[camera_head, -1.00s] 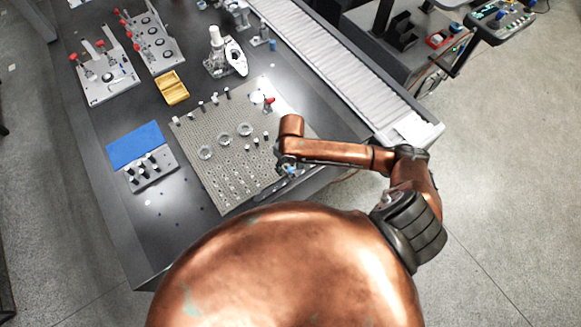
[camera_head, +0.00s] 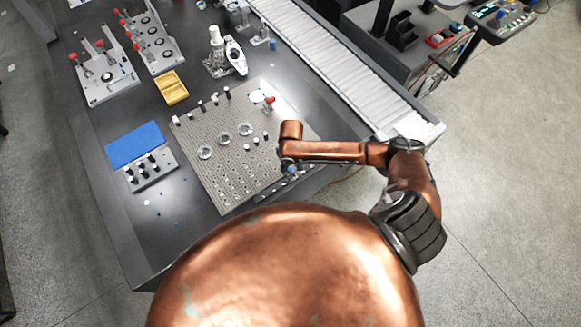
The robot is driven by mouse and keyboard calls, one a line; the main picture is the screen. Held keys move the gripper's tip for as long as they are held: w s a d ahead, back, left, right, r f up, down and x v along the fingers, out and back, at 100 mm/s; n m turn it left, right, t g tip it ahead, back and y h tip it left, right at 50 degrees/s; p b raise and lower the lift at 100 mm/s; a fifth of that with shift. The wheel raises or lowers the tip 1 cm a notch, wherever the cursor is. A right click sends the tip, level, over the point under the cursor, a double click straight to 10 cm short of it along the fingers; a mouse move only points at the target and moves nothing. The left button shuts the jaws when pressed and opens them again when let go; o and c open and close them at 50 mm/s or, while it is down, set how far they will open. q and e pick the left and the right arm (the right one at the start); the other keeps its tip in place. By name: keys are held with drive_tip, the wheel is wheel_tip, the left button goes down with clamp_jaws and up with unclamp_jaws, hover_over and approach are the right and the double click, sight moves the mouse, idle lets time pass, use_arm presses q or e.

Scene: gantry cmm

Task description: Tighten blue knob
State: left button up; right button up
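The blue knob (camera_head: 291,170) is a small blue round piece at the lower right edge of the perforated plate. My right arm reaches over the plate from the right. My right gripper (camera_head: 286,162) is at the end of this arm, just above the knob in the picture. It is small, dark and mostly hidden by my wrist, so I cannot tell whether its fingers are open or touch the knob. My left gripper is not in view.
The perforated plate (camera_head: 213,176) carries several rings and pins on the dark table (camera_head: 120,225). A yellow tray (camera_head: 172,88), a blue mat (camera_head: 134,145) and clamp fixtures (camera_head: 106,78) stand to the left. A conveyor (camera_head: 330,62) runs along the right side.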

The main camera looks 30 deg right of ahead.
drive_tip(key=shift+c, duration=0.3)
clamp_jaws()
drive_tip(key=shift+s+r+p, duration=0.1)
drive_tip(key=shift+p, duration=0.4)
drive_tip(key=m+p, duration=0.5)
drive_tip(key=p, duration=0.4)
drive_tip(key=shift+r, duration=0.15)
drive_tip(key=shift+f+m+p, duration=0.2)
drive_tip(key=shift+m+p, duration=0.95)
drive_tip(key=shift+m, duration=0.05)
